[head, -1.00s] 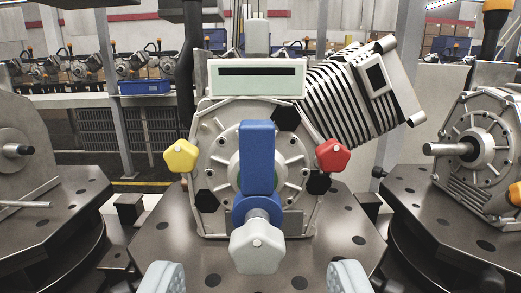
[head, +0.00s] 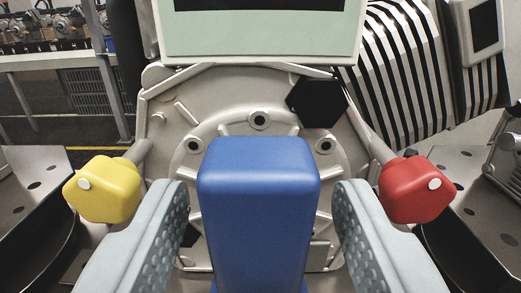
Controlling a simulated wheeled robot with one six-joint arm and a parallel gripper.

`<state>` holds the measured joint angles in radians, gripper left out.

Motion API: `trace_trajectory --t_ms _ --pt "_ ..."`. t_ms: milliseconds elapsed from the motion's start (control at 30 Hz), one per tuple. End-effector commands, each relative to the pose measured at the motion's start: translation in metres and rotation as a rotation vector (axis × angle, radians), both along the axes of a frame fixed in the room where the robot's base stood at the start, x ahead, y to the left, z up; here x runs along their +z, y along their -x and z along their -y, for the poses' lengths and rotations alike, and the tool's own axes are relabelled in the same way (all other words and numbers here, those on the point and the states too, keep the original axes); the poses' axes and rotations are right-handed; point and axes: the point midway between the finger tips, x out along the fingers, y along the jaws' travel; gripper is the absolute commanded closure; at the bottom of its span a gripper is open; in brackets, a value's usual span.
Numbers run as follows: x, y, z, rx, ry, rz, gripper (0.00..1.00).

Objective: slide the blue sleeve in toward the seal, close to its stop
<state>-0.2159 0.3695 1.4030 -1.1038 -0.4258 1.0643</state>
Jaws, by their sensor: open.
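The blue sleeve (head: 258,215) stands upright as a rounded block in the middle of the head view, in front of the round grey housing (head: 215,120). My gripper (head: 262,205) is open, with one pale, dimpled finger on each side of the blue block. A narrow gap shows between each finger and the block. The lower part of the sleeve runs out of the bottom of the view. The seal and the stop are hidden behind or below the block.
A yellow knob (head: 102,189) is just left of my left finger and a red knob (head: 417,188) just right of my right finger. A black knob (head: 319,101) sits behind, upper right. A pale display box (head: 262,38) is above. A ribbed motor (head: 395,70) fills the upper right.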

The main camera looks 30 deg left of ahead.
Motion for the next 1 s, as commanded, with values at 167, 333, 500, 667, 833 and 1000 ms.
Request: trace_trajectory --t_ms 167,333,500,667,833,1000 --pt "0.000 -0.009 -0.007 0.001 -0.001 0.000 0.49" --pt "0.000 -0.011 -0.008 0.001 -0.001 0.000 0.49" --pt "0.000 -0.011 -0.008 0.001 -0.001 -0.001 0.49" --pt "0.000 -0.011 -0.008 0.000 -0.001 -0.001 0.79" --pt "0.000 -0.011 -0.008 0.000 -0.001 -0.001 1.00" --pt "0.000 -0.015 -0.011 0.001 0.000 0.000 1.00"
